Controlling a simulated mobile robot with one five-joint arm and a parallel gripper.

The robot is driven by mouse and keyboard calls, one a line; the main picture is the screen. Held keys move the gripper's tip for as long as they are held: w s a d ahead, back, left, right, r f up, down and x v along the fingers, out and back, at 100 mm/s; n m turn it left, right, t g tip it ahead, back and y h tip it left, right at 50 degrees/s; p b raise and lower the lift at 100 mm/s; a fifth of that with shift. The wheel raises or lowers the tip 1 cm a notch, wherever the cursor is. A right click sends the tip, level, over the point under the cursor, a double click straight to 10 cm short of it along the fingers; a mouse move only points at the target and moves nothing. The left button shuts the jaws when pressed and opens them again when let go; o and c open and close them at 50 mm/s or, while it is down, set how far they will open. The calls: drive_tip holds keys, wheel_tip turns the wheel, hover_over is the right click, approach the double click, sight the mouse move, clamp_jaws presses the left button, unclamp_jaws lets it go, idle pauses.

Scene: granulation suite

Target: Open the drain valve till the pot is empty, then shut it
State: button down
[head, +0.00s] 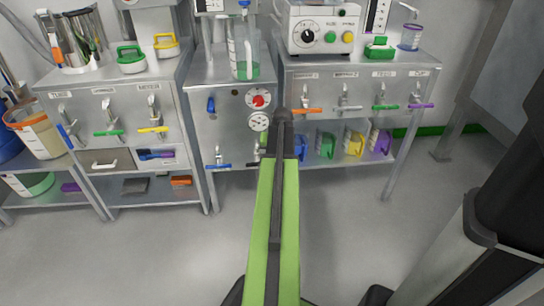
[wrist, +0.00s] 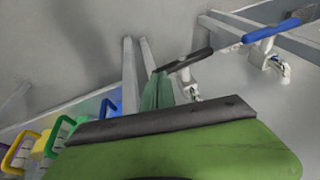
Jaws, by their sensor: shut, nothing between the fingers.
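A clear vessel (head: 240,58) with a little green liquid at its bottom stands on the middle steel cabinet in the head view; it seems to be the pot. Low on that cabinet's front are a valve with a blue lever (head: 218,165) and one with a black lever (head: 254,164), partly hidden by my arm. In the wrist view the black lever (wrist: 188,61) and blue lever (wrist: 272,31) stick out nearly in line. My gripper (wrist: 160,84) is shut and empty, its tip close to the black lever's free end; contact is unclear. No label shows which is the drain.
Coloured-lever taps (head: 345,103) line the right bench. The floor (head: 170,250) in front is clear.

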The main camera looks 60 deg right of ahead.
drive_tip(key=shift+w+a+f, duration=0.1)
drive_tip(key=shift+f, duration=0.05)
idle(0.5)
drive_tip(key=d+p+v, duration=0.2)
drive_tip(key=p+v, duration=1.1)
drive_tip(key=shift+s+a+r, duration=0.25)
drive_tip(key=shift+s+r, duration=0.05)
drive_tip(key=shift+r, duration=0.1)
